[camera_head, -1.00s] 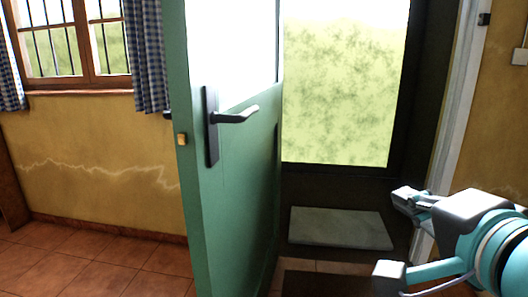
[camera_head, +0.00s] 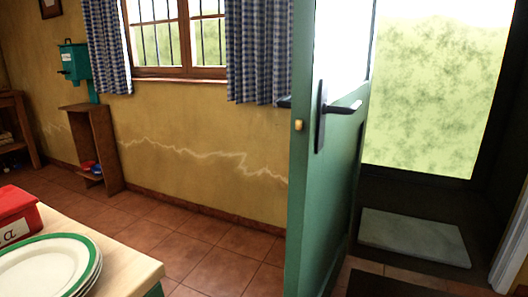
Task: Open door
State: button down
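The green door (camera_head: 328,200) stands swung open into the room, right of the middle in the head view. Its near edge faces me and a brass latch (camera_head: 298,125) shows on it. A black lever handle (camera_head: 342,108) on a dark plate sits on the door's right face, and part of another handle (camera_head: 284,103) shows past its left side. The doorway is open to the right of the door, with a pale green view beyond. My gripper is out of the picture.
A counter (camera_head: 133,272) with stacked plates (camera_head: 48,268) and a red box (camera_head: 14,217) is at the lower left. A wooden stand (camera_head: 97,150) is by the wall. A grey mat (camera_head: 413,236) lies in the doorway. Tiled floor (camera_head: 215,240) left of the door is clear.

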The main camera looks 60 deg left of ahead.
aim_at(334, 41)
jog(key=k, duration=0.1)
jog(key=u, duration=1.2)
jog(key=i, duration=0.5)
jog(key=u, duration=0.05)
